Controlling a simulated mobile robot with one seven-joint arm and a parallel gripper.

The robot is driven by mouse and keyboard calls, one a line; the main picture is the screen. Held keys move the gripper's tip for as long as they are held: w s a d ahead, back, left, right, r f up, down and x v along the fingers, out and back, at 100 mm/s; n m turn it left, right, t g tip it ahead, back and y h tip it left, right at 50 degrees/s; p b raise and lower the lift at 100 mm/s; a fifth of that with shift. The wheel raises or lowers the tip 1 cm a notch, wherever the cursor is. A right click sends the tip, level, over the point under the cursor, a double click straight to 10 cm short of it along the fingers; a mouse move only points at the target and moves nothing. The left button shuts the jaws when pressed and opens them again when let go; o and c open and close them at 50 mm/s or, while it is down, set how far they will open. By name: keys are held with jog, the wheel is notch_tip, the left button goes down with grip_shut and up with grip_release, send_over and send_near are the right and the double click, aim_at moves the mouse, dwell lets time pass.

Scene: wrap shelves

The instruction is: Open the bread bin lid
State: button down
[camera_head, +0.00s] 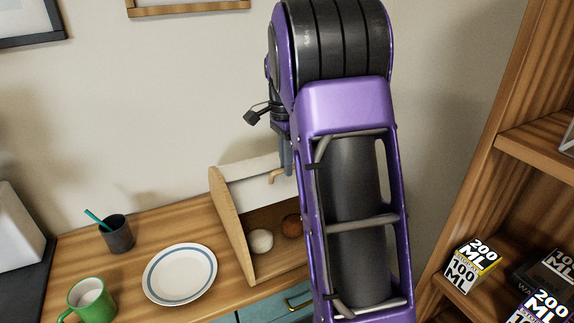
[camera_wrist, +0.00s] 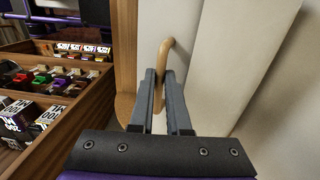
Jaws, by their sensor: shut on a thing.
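The bread bin (camera_head: 232,228) stands on the wooden counter against the wall, partly hidden by my arm. Its white lid (camera_head: 250,188) is raised at the top, and the front is open enough to show a pale roll (camera_head: 261,241) and a brown roll (camera_head: 291,226) inside. The lid's wooden handle (camera_head: 277,175) shows beside my arm. In the wrist view, my gripper (camera_wrist: 163,76) is shut on this curved handle (camera_wrist: 164,54), with the white lid surface (camera_wrist: 200,60) alongside. The fingertips are mostly hidden in the head view.
A blue-rimmed plate (camera_head: 180,274), green mug (camera_head: 90,300) and dark cup (camera_head: 116,234) stand on the counter left of the bin. A wooden shelf (camera_head: 530,150) with several boxes (camera_head: 470,266) is at the right.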

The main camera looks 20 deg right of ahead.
jog(key=shift+a+f, duration=0.15)
jog(key=shift+f, duration=0.15)
jog(key=c, duration=0.9)
grip_release()
jog(key=shift+w, duration=0.1)
jog(key=shift+r, duration=0.1)
jog(key=r, duration=1.1)
jog(key=w+r, duration=0.1)
jog(key=r, duration=0.5)
jog(key=shift+r, duration=0.2)
